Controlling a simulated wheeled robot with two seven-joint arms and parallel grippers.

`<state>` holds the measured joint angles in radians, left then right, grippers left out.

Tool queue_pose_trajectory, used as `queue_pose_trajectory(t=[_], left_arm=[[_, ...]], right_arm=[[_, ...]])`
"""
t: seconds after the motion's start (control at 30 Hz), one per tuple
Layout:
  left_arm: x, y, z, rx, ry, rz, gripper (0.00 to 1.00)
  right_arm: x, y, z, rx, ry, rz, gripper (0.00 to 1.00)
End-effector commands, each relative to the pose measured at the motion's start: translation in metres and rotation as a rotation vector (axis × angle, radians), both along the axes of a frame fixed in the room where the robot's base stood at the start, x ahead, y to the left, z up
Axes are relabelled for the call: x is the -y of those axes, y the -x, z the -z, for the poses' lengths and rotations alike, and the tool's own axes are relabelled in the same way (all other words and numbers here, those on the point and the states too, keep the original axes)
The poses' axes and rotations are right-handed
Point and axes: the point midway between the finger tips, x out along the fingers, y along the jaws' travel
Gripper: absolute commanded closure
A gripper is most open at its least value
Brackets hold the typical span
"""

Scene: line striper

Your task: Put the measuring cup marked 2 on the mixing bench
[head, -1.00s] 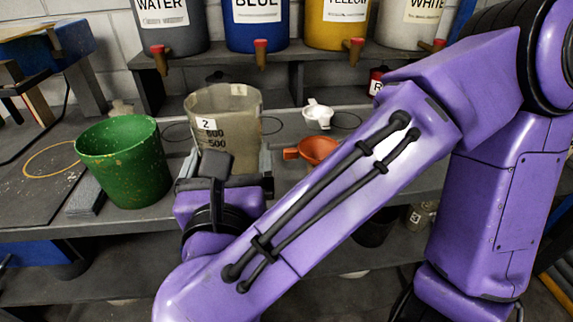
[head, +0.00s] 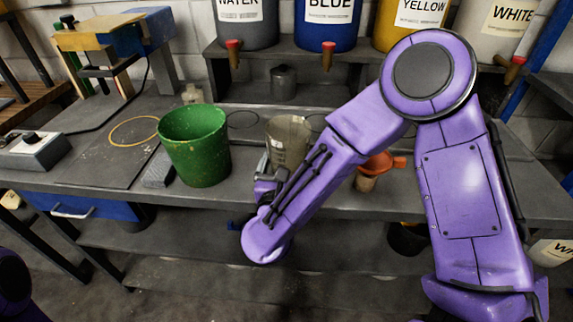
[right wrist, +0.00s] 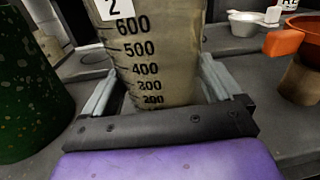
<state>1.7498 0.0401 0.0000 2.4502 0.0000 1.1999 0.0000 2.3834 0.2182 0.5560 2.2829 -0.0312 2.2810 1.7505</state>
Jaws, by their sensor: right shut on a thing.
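The measuring cup marked 2 (head: 288,140) is a translucent grey-brown beaker, upright at the grey bench (head: 235,190), right of the green bucket. In the right wrist view the cup (right wrist: 160,60) shows its 2 label and black scale marks. My right gripper (right wrist: 156,85) is shut on the cup, with one finger on each side. In the head view my right gripper (head: 270,165) is partly hidden by my arm. I cannot tell whether the cup's base touches the bench. My left gripper is out of view.
The green bucket (head: 195,145) stands close left of the cup. An orange funnel (head: 375,165) is to the right, partly behind my arm. A white cup (right wrist: 253,22) is behind. Tapped paint containers stand on the shelf. The bench left of the bucket has a yellow ring (head: 134,131).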

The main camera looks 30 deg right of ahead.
Motion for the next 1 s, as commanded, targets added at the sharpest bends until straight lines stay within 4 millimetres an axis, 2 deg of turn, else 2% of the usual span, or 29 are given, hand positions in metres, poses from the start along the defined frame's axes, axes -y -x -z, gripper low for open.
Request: queue_pose_trajectory(t=[0.07, 0.47, 0.5, 0.7, 0.8, 0.87, 1.0], left_arm=[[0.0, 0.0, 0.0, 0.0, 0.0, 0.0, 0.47], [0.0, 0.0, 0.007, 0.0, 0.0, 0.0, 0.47], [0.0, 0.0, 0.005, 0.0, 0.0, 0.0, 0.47], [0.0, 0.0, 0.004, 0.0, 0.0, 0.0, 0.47], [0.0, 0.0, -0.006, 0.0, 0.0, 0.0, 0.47], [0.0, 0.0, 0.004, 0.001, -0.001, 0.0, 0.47], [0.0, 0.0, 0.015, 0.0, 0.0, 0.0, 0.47]], right_arm=[[0.0, 0.0, 0.007, 0.001, 0.001, -0.001, 0.54], [0.0, 0.0, 0.013, 0.002, -0.001, 0.001, 0.54], [0.0, 0.0, 0.011, 0.002, -0.001, 0.001, 0.0], [0.0, 0.0, 0.01, 0.002, -0.001, 0.001, 0.0], [0.0, 0.0, 0.001, 0.002, -0.001, 0.001, 0.0], [-0.008, 0.009, 0.009, 0.002, -0.001, -0.003, 0.0], [-0.029, 0.038, 0.01, 0.002, 0.0, -0.005, 0.0]])
